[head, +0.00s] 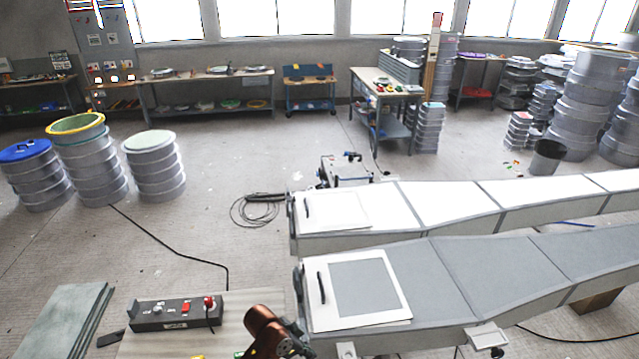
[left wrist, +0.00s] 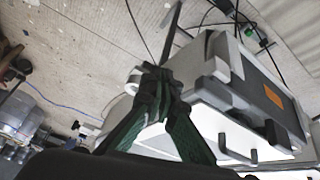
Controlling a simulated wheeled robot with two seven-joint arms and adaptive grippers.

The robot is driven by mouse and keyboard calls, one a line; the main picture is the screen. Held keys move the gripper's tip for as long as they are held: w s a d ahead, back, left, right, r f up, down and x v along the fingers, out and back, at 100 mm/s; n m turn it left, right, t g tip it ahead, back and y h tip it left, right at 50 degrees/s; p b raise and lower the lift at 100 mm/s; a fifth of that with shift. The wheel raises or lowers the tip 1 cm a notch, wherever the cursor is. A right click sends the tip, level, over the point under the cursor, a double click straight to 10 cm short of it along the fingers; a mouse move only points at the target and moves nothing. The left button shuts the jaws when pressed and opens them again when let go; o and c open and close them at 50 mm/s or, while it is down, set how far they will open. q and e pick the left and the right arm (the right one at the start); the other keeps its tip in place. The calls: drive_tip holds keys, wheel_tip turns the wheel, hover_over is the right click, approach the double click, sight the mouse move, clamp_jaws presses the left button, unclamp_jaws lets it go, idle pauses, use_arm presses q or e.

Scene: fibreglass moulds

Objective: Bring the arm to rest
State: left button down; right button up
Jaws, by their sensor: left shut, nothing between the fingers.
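My left arm comes in at the bottom middle of the head view, with a copper-brown link. My left gripper (head: 296,347) is dark and partly cut off by the lower edge, close to the near end of the front mould (head: 475,268). In the left wrist view its green fingers (left wrist: 154,82) come together, shut and empty. Behind them is a pale box-shaped end with grey clamps, a handle and an orange label (left wrist: 273,97). I cannot tell whether the fingers touch it. My right gripper is in neither view.
A control box (head: 176,313) with a red button sits on a bench left of my arm. A second long mould (head: 430,207) lies behind the front one. Drums (head: 152,168) stand at left, a cable coil (head: 257,208) lies on the floor. Open floor lies between.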

use_arm(q)
drive_tip(key=s+a+f+n+t+y, duration=0.15)
drive_tip(key=s+a+n, duration=0.25)
drive_tip(key=s+a, duration=0.65)
drive_tip(key=s+a+f+n+y, duration=0.1)
drive_tip(key=s+a+n+y, duration=0.25)
drive_tip(key=s+a, duration=0.65)
drive_tip(key=s+a+f+n+t+y, duration=0.1)
drive_tip(key=s+a+n, duration=0.4)
drive_tip(key=s+a, duration=0.5)
wheel_tip(320, 180, down, 38)
drive_tip(key=s+g+b, duration=0.2)
drive_tip(key=b, duration=0.5)
drive_tip(key=s+f+m+g+b, duration=0.1)
drive_tip(key=s+f+b, duration=0.3)
drive_tip(key=s+f, duration=1.4)
wheel_tip(320, 180, down, 3)
drive_tip(key=shift+s+a+f+b, duration=0.15)
drive_tip(key=shift+s+f+b, duration=0.05)
drive_tip(key=shift+s+b, duration=0.1)
